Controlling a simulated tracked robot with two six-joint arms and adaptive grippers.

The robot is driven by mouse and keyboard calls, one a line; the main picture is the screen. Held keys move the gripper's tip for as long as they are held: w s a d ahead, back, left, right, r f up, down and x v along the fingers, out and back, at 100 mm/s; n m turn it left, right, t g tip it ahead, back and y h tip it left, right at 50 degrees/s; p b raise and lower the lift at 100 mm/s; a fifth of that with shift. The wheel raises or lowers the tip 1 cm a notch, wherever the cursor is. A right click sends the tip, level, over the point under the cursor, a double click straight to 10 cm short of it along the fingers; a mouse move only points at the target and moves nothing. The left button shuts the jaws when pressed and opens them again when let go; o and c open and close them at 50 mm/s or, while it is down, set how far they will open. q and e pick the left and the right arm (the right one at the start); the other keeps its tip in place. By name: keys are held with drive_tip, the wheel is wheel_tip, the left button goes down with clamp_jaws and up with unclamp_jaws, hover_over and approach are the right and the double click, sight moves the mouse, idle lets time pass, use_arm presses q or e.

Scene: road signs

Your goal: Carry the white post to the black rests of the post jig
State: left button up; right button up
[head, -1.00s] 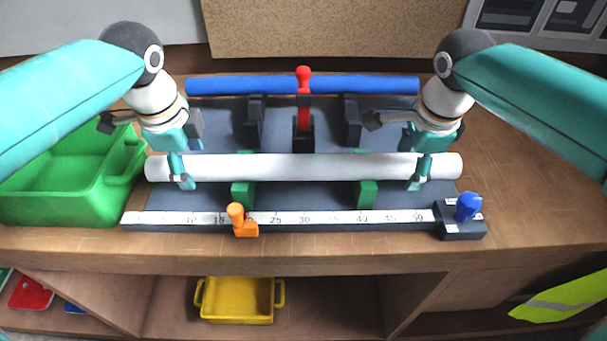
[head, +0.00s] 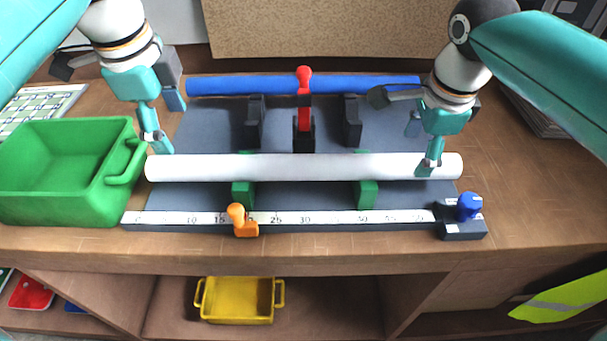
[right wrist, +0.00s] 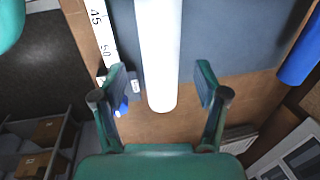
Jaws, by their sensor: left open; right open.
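The white post (head: 300,167) lies level across the two green rests (head: 243,193) of the post jig, in front of the two black rests (head: 254,121). My left gripper (head: 164,125) is open above and behind the post's left end, clear of it. My right gripper (head: 424,145) is open at the post's right end, with one finger in front of it in the head view. In the right wrist view the post (right wrist: 158,50) runs between the open fingers, with a gap on each side.
A blue bar (head: 240,86) lies at the back of the jig, with a red clamp (head: 304,110) at its middle. A ruler (head: 290,218) with an orange stop (head: 238,220) and a blue knob (head: 468,206) runs along the front. A green bin (head: 70,205) stands left.

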wheel_tip(320, 180, up, 7)
drive_tip(key=s, duration=0.1)
drive_tip(key=shift+s, duration=0.2)
idle(0.5)
